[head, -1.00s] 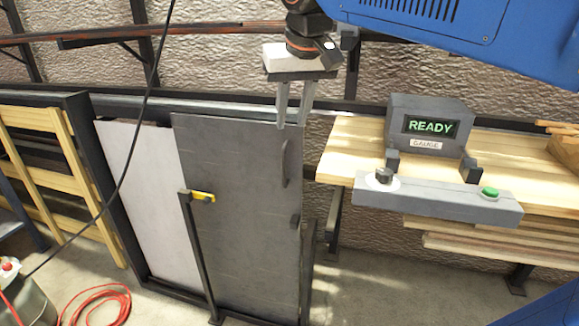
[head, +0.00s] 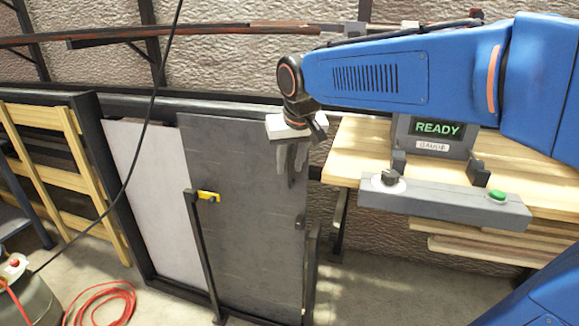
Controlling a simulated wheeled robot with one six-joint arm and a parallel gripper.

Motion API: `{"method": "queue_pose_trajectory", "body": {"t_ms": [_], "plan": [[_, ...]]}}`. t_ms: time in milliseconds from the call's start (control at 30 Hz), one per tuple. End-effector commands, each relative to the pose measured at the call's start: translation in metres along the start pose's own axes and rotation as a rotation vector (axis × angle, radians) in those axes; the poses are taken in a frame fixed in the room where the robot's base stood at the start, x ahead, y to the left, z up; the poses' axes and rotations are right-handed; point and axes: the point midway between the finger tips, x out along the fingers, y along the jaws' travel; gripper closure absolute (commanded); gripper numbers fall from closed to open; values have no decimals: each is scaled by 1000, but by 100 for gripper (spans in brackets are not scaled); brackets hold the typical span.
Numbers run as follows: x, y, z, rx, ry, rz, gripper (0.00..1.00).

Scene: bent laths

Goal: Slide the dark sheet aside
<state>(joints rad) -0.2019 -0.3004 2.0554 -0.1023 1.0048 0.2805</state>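The dark sheet (head: 240,220) stands upright in a black rack, in front of and to the right of a pale sheet (head: 140,180). It has an upright handle near its upper right edge, now mostly hidden by my gripper. My gripper (head: 291,172) is at that handle, fingers pointing down in front of the sheet's upper right part. Two grey fingers show with a dark strip between them. I cannot tell whether they touch or grip the handle.
A yellow-handled catch (head: 208,196) sits on a post before the dark sheet. A wooden bench (head: 345,150) with a gauge reading READY (head: 437,127) and a green button (head: 497,195) stands right. A black cable (head: 155,90) hangs at left; a red hose (head: 105,292) lies on the floor.

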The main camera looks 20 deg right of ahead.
Motion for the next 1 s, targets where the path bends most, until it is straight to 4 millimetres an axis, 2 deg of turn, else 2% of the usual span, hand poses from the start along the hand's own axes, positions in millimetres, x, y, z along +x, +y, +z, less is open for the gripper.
{"method": "queue_pose_trajectory", "body": {"t_ms": [200, 467, 600, 833, 1000], "plan": [[12, 0, 0, 0, -1, 0, 72], [13, 0, 0, 0, 0, 0, 72], [13, 0, 0, 0, 0, 0, 100], [13, -1, 0, 0, 0, 0, 100], [16, -10, -6, -2, -1, -1, 100]]}}
